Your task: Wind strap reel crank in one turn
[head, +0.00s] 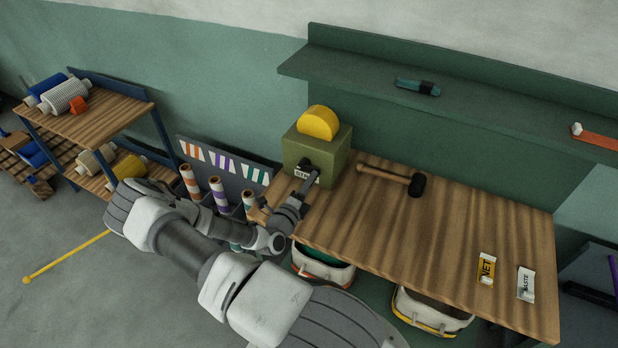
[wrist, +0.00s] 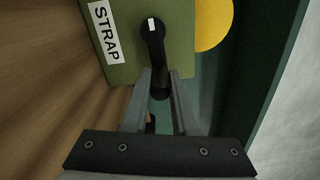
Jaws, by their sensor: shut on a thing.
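The strap reel is an olive-green box (head: 334,160) with a yellow disc (head: 318,122) on top, standing at the left end of the workbench. A white label reading STRAP (wrist: 106,32) is on its front. The black crank (wrist: 154,45) shows in the wrist view, with a white mark at its hub end, and its arm runs from there down toward my fingers. My gripper (wrist: 160,88) is shut on the crank's handle end, one finger on each side. In the head view my gripper (head: 307,182) is at the box's front and partly hides the crank and label.
A mallet (head: 395,179) lies on the workbench (head: 440,230) right of the reel. Yellow and white tags (head: 486,268) are at the front right. Strap rolls (head: 217,194) stand left of the reel. A green shelf (head: 460,92) hangs behind. Bins sit below the bench.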

